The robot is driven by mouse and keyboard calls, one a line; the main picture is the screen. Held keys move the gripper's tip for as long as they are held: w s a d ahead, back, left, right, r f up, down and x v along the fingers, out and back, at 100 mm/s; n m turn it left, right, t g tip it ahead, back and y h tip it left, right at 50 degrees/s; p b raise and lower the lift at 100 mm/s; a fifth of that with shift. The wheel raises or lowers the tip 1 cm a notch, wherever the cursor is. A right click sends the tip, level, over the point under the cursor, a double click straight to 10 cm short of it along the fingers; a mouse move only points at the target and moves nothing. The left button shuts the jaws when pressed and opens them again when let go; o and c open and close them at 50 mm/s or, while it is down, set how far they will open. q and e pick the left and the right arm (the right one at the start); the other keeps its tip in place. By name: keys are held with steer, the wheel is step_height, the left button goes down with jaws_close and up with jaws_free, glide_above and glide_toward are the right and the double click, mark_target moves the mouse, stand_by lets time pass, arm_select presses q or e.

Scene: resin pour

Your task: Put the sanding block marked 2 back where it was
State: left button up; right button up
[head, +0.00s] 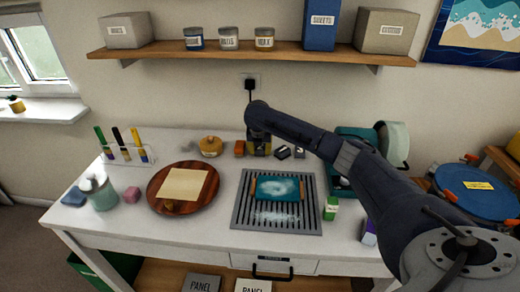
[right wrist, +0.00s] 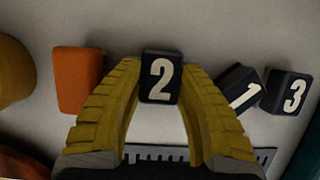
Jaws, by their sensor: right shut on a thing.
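The sanding block marked 2 (right wrist: 161,78) is dark with a white numeral and sits upright between the yellow fingertips of my right gripper (right wrist: 160,85) in the right wrist view. The right gripper also shows in the head view (head: 259,145), pointing down at the back of the table, and largely hides the block there. I cannot tell whether the block touches the table. The block marked 1 (right wrist: 241,91) lies turned to the right of it, and the block marked 3 (right wrist: 290,92) is beside that. My left gripper is not in view.
An orange block (right wrist: 77,79) stands left of the gripper, with a round amber container (head: 210,146) beyond it. In front are a slatted grey mat (head: 245,217) with a blue-and-white board (head: 277,188) and a round wooden tray (head: 160,203). A shelf (head: 250,51) hangs above.

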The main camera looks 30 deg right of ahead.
steer(key=o, duration=1.2)
steer(key=shift+c, duration=0.2)
steer(key=shift+r, duration=0.5)
steer(key=v, duration=1.1)
steer(key=shift+s, duration=0.15)
steer(key=shift+a+r, duration=0.1)
steer(key=shift+r, duration=0.05)
